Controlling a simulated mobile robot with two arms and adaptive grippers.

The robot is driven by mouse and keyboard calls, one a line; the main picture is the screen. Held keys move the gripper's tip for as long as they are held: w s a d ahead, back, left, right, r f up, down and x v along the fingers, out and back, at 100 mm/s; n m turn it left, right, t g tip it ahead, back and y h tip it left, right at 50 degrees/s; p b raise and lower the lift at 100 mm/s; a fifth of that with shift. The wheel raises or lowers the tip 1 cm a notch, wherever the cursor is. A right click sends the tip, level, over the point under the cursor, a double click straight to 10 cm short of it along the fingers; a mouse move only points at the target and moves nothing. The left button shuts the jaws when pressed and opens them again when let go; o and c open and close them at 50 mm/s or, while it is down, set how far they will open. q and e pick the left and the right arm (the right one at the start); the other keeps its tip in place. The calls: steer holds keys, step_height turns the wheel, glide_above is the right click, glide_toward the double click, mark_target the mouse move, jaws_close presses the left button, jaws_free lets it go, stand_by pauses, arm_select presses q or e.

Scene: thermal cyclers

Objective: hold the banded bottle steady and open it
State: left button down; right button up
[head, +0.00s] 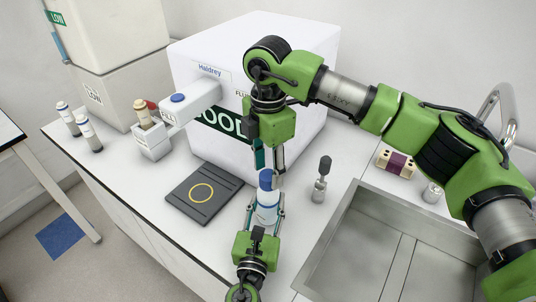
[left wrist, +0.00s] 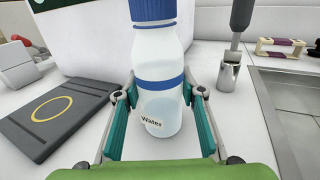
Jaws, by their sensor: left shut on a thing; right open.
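The banded bottle (head: 267,208) stands upright on the bench, white with a blue cap (head: 266,180) and a blue band. In the left wrist view the bottle (left wrist: 158,110) shows a "Water" label low on its front, and its cap (left wrist: 153,10) is cut off by the top edge. My left gripper (head: 264,214) is shut on the bottle's body, one finger on each side. My right gripper (head: 268,163) points down, open, just above or around the cap; the head view does not show clearly whether it touches. Its fingers do not show in the left wrist view.
A dark pad with a yellow ring (head: 174,196) lies left of the bottle. A metal holder with a dark-handled tool (head: 319,190) stands right, near the sink (head: 345,240). A large white machine (head: 215,140) stands behind. Several small bottles (head: 88,134) are at the far left.

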steer(key=shift+f, duration=1.05)
steer(key=c, duration=1.2)
steer(key=shift+o, duration=0.2)
steer(key=n, duration=0.6)
steer(key=shift+n, duration=0.4)
steer(key=o, duration=1.2)
